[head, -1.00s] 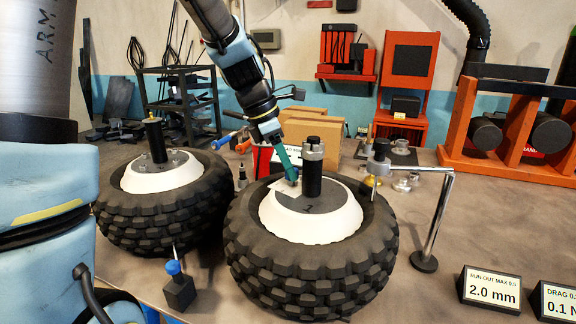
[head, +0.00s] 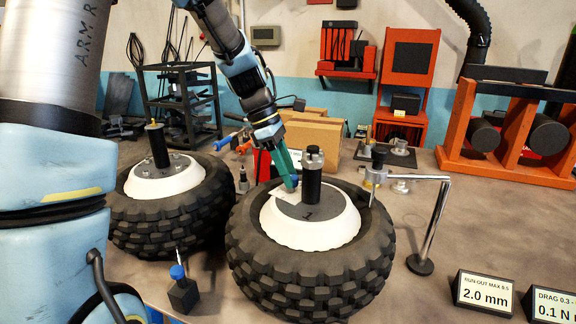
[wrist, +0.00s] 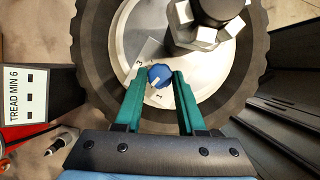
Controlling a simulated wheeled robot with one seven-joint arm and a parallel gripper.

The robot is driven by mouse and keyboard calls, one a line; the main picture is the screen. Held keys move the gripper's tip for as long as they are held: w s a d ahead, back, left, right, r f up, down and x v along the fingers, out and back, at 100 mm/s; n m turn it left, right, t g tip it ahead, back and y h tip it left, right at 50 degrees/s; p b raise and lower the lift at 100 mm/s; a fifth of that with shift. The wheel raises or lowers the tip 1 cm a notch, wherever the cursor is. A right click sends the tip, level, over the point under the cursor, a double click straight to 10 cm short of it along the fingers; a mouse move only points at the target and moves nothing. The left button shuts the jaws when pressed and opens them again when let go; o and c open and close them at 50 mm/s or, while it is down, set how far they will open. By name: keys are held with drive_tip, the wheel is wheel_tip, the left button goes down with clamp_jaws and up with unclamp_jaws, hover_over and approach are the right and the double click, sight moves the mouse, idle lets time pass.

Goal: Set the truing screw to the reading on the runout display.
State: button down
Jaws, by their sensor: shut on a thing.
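The truing screw's blue knob (wrist: 160,75) has a pale pointer mark and sits on a white plate with printed numbers, of which a 3 and a 1 show. It is on the white hub (head: 335,232) of the right tyre (head: 300,280), left of the black post (head: 312,175). My gripper (head: 288,178) reaches down from above, its green fingers on either side of the knob, shut on it; the fingers also show in the wrist view (wrist: 157,80). The runout display (head: 485,294) at the front right reads 2.0 mm, under "RUN-OUT MAX 0.5".
A second tyre (head: 165,225) stands at left. A metal arm on a stand (head: 432,225) reaches over the right tyre's right side. A drag display (head: 548,305) is at the right edge, partly cut off. A small black block with a blue knob (head: 181,285) stands in front.

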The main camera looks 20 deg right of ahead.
drive_tip(key=shift+d+m+g+y+p, duration=0.1)
drive_tip(key=shift+m+g+y+p, duration=0.35)
drive_tip(key=shift+m+p, duration=0.8)
drive_tip(key=shift+m+b, duration=0.35)
drive_tip(key=shift+m, duration=0.1)
drive_tip(key=c, duration=0.5)
unclamp_jaws()
drive_tip(key=shift+w, duration=0.1)
drive_tip(key=b+v, duration=0.2)
drive_tip(key=v, duration=0.8)
drive_tip(key=shift+r, duration=0.35)
drive_tip(key=shift+w, duration=0.1)
drive_tip(key=s+a+f+m+t, duration=0.1)
drive_tip(key=s+a+f+m, duration=0.1)
drive_tip(key=a, duration=0.7)
drive_tip(key=s+a+f+m+t+y, duration=0.1)
drive_tip(key=s+a+f+m+t, duration=0.1)
drive_tip(key=a+f, duration=0.4)
drive_tip(key=s+a+f+m+t+y, duration=0.1)
drive_tip(key=s+a+f+m+t, duration=0.1)
drive_tip(key=a, duration=1.1)
wheel_tip(320, 180, down, 3)
drive_tip(key=s+m, duration=0.1)
drive_tip(key=m, duration=0.1)
drive_tip(key=shift+m, duration=0.4)
